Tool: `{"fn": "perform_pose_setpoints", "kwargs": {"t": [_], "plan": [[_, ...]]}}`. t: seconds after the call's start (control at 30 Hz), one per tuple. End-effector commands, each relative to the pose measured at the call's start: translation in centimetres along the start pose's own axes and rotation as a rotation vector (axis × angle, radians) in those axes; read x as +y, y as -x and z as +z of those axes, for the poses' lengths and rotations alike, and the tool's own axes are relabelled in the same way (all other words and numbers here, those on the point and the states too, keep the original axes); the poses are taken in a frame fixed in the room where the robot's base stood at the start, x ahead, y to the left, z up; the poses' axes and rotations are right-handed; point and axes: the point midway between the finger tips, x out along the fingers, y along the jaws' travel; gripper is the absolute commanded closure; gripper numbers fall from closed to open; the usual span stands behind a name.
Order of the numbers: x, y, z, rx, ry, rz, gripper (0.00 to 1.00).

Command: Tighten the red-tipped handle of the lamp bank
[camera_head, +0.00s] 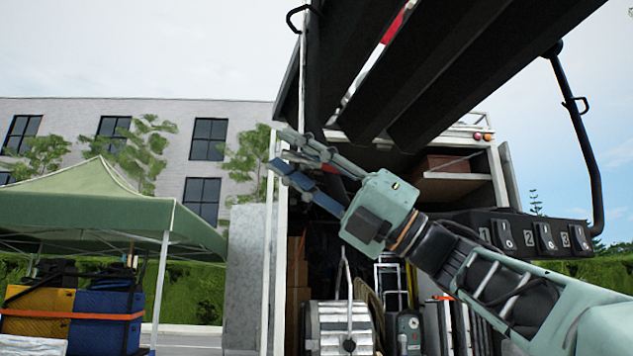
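The lamp bank (437,62) is the large black slatted body across the upper right, seen from below. A curved black bracket (586,150) runs down its right side, with a small black handle on it. Another small black handle (297,15) shows at its upper left. A red patch (394,27) shows between the slats; I cannot tell whether it belongs to the handle. No red tip shows clearly. My gripper (281,152) is below and left of the lamp bank, fingers pointing up-left, apart and with nothing visible between them.
A black box with numbered switches (530,235) is at the right, behind my arm. The open truck (505,178) stands behind, with a cable reel (337,328) below. A green canopy (95,195) and stacked cases (100,318) are at left. Open air lies left of my gripper.

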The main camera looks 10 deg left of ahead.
Motion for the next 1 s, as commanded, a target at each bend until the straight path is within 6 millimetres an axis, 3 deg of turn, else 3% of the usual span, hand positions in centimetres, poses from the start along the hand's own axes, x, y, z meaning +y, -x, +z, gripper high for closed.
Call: {"fn": "perform_pose_setpoints", "kwargs": {"t": [0.23, 0.5, 1.0], "plan": [[-0.05, -0.04, -0.01, 0.0, 0.0, 0.0, 0.7], [-0.03, -0.02, 0.02, -0.001, 0.001, -0.001, 1.0], [0.07, -0.03, 0.14, -0.007, 0.001, 0.002, 1.0]]}}
